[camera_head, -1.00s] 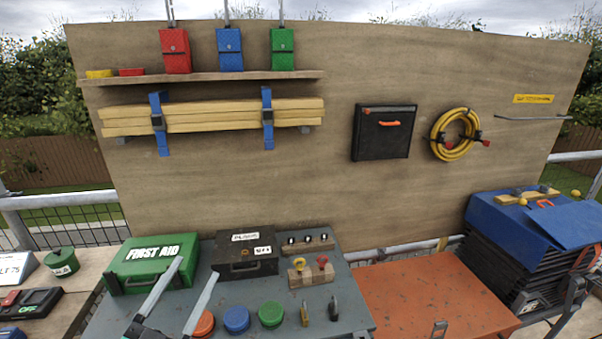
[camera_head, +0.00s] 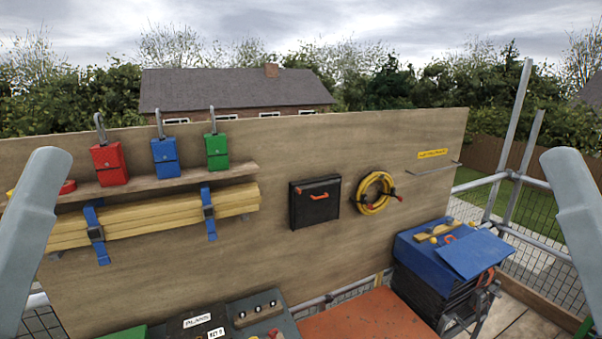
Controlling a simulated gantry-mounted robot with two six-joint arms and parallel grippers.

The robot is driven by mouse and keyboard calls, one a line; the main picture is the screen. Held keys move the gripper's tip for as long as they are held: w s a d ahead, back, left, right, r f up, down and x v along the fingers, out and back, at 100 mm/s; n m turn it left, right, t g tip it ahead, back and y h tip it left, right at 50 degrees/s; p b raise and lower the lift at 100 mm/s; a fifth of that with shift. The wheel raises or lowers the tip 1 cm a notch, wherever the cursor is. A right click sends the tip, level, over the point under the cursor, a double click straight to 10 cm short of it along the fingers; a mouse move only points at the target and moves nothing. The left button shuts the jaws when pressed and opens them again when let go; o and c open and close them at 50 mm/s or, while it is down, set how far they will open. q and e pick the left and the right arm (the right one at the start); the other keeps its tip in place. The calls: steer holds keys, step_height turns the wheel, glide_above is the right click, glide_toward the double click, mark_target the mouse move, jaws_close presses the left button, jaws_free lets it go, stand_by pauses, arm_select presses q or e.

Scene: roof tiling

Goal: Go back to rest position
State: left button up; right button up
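Neither of my grippers shows in this view. A grey link of my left arm rises along the left edge, with a rounded top end. A matching grey link of my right arm rises along the right edge. Both links look empty of any held thing, and the parts beyond them are outside the picture.
A wooden board (camera_head: 330,160) holds a shelf with red (camera_head: 109,164), blue (camera_head: 165,157) and green (camera_head: 217,151) padlocks, strapped battens (camera_head: 150,216), a black case (camera_head: 313,203) and a yellow hose (camera_head: 363,197). Below are an orange tabletop (camera_head: 368,318) and a blue-covered stack (camera_head: 415,252).

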arm_select(q)
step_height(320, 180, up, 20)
steer(key=p, duration=1.6)
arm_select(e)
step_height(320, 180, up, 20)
arm_select(q)
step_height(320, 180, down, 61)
steer(key=b, duration=6.1)
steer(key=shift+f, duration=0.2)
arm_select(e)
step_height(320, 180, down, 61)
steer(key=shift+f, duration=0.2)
